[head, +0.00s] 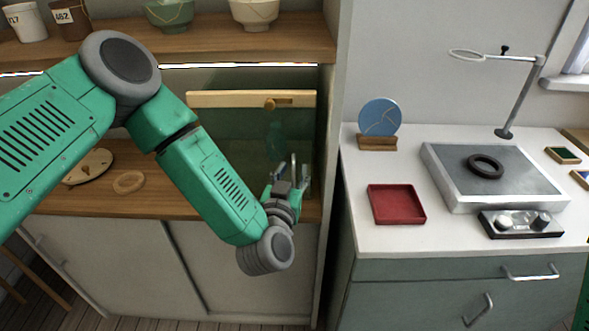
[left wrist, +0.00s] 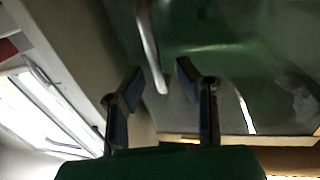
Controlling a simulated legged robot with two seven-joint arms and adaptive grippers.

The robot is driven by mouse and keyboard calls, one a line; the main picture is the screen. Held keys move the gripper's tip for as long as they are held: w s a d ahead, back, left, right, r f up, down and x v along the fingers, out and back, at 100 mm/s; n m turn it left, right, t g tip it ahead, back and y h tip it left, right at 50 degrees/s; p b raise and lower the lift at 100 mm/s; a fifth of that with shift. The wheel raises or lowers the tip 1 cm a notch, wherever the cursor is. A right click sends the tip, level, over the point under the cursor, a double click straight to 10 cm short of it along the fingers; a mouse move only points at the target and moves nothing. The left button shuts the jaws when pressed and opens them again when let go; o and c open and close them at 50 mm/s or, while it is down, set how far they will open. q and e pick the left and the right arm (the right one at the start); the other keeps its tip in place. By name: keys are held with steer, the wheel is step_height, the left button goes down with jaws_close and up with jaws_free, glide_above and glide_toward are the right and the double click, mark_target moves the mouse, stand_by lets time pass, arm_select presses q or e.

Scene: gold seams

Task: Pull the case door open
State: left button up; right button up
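The case door (head: 225,128) is a greenish, see-through panel under the wooden shelf at the left. A slim, pale metal handle (head: 293,165) stands near its right edge. My left gripper (head: 290,178) is at this handle. In the left wrist view, my left gripper's two fingers (left wrist: 158,75) are apart, and the handle (left wrist: 151,45) comes down to the gap between them. I cannot tell whether either finger touches it. The door looks shut. My right gripper is not in view.
Bowls and cups stand on the shelf (head: 220,40) above. A wooden disc (head: 90,166) and ring (head: 129,182) lie left. The white counter (head: 380,240) at right holds a red tray (head: 396,204) and a blue plate.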

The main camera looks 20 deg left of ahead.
arm_select(q)
steer(key=shift+w+a, duration=0.25)
steer(key=shift+w, duration=0.1)
steer(key=shift+d, duration=0.35)
steer(key=shift+c, duration=0.8)
steer(key=shift+d, duration=0.15)
jaws_close()
steer(key=shift+a, duration=0.25)
